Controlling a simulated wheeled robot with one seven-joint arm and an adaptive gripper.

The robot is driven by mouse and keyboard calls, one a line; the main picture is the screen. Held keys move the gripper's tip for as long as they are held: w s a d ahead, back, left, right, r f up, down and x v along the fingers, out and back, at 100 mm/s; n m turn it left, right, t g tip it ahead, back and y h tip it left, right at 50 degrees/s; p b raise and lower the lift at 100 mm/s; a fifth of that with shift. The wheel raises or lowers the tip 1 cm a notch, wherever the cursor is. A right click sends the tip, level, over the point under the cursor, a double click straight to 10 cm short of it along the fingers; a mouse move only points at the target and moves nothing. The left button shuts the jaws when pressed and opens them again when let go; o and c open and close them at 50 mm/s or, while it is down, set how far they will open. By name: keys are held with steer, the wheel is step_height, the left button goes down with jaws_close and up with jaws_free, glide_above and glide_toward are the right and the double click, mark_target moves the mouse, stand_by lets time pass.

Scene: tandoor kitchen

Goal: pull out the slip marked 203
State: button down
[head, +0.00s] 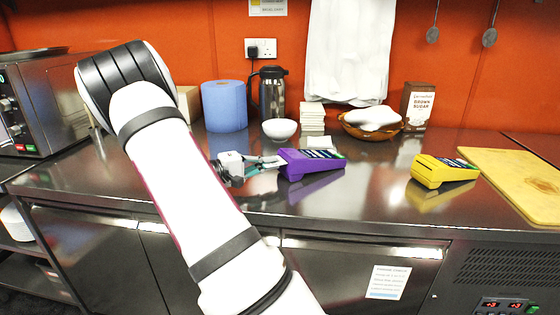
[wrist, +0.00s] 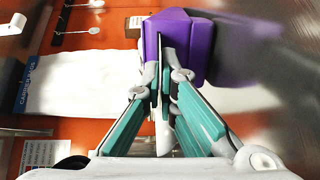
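A purple card terminal (head: 314,163) stands on the steel counter, and it fills the upper middle of the wrist view (wrist: 200,45). My gripper (head: 280,162) reaches it from the left, with its fingertips at the terminal's left end. In the wrist view my gripper's teal-backed fingers (wrist: 161,82) come together on a thin white slip (wrist: 163,136), seen nearly edge-on at the terminal's end. I cannot read any number on it. A yellow card terminal (head: 432,172) stands apart to the right, with no slip that I can make out.
A yellow cutting board (head: 515,180) lies at the right. Behind are a blue paper roll (head: 224,106), a steel flask (head: 272,92), a white bowl (head: 279,129) and a bread basket (head: 372,124). The counter between the two terminals is clear.

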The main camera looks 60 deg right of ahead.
steer(key=shift+v, duration=2.35)
steer(key=shift+r, duration=0.1)
steer(key=shift+w+a+r+p, duration=0.2)
steer(key=shift+a+r+p, duration=0.15)
steer(key=shift+r, duration=0.45)
steer(key=shift+w+a+r+p, duration=0.2)
steer(key=shift+r+p, duration=0.3)
steer(key=shift+r, duration=0.35)
steer(key=shift+w+a+r+p, duration=0.15)
steer(key=shift+a+r+p, duration=0.2)
steer(key=shift+r, duration=0.45)
